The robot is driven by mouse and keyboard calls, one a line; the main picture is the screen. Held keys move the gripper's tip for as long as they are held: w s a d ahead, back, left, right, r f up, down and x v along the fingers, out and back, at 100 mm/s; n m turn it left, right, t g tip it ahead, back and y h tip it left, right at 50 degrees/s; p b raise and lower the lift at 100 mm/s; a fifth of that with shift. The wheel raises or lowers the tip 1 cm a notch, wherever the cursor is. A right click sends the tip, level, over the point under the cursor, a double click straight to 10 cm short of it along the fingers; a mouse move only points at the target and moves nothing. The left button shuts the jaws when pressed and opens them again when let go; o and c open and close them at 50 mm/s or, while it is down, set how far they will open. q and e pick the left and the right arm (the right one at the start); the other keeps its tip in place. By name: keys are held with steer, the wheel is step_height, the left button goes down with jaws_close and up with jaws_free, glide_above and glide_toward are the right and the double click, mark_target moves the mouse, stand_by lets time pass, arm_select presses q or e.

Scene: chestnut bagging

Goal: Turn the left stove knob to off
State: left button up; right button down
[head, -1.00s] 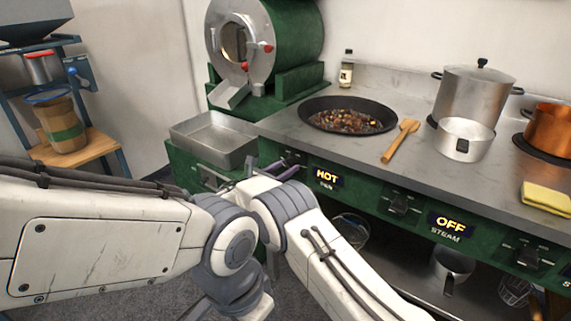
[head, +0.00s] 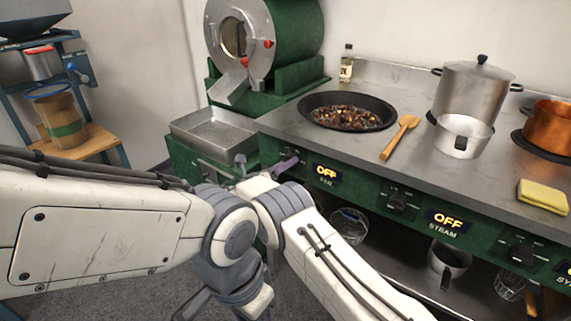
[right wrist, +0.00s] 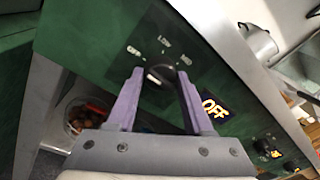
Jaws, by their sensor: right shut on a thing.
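The left stove knob (right wrist: 160,76) shows in the right wrist view on the green stove front, between the purple fingers of my right gripper (right wrist: 160,71). The gripper is shut on it. In the head view my right gripper (head: 287,164) is at the left end of the stove front, and the knob is mostly hidden there.
A dark pan of chestnuts (head: 318,121) sits on the stove top, with a wooden spatula (head: 400,137), a steel pot (head: 474,90) and a yellow sponge (head: 543,196). The middle knob (head: 399,200) has its own OFF display. A metal tray (head: 188,141) stands left of the stove.

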steer(key=shift+a+f, duration=0.1)
steer(key=shift+a, duration=0.05)
steer(key=shift+c, duration=1.5)
jaws_free()
